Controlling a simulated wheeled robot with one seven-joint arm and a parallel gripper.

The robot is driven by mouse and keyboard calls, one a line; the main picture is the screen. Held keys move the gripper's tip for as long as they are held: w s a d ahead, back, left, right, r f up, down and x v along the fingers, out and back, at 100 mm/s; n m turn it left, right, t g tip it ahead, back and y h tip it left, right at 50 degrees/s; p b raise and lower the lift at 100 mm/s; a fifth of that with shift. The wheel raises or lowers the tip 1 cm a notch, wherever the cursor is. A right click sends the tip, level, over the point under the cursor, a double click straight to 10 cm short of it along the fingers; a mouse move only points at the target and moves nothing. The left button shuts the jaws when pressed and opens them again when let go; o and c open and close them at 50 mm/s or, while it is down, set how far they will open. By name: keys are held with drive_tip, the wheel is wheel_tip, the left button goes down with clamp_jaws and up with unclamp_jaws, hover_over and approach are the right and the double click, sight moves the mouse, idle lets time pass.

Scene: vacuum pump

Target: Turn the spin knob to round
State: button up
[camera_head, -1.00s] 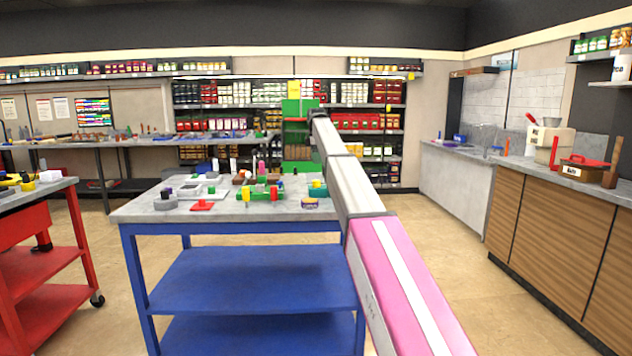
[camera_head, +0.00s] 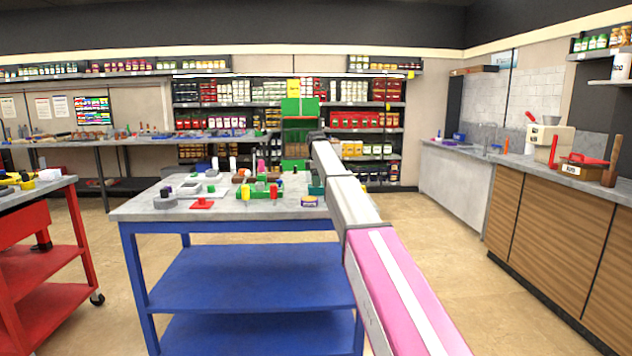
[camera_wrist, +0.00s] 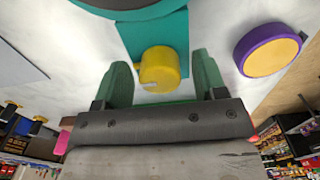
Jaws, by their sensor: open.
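A yellow knob (camera_wrist: 160,69) sticks out from a teal body (camera_wrist: 158,30) in the wrist view. I take it for the spin knob, though no marking on it can be read. My gripper (camera_wrist: 163,72) is open, with one dark green finger on each side of the knob and visible gaps between. I cannot tell how deep the knob sits between the fingers. In the head view, part of the teal body (camera_head: 315,187) shows beside my arm, on the blue table's grey top (camera_head: 150,208). My arm hides the knob and gripper there.
A purple round piece with a yellow face (camera_wrist: 268,52) lies right of the knob. A red piece (camera_head: 201,204) and a green part (camera_head: 262,192) stand among several small parts on the table. A red cart (camera_head: 40,260) is at left, a wooden counter (camera_head: 550,220) at right.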

drive_tip(key=c, duration=0.9)
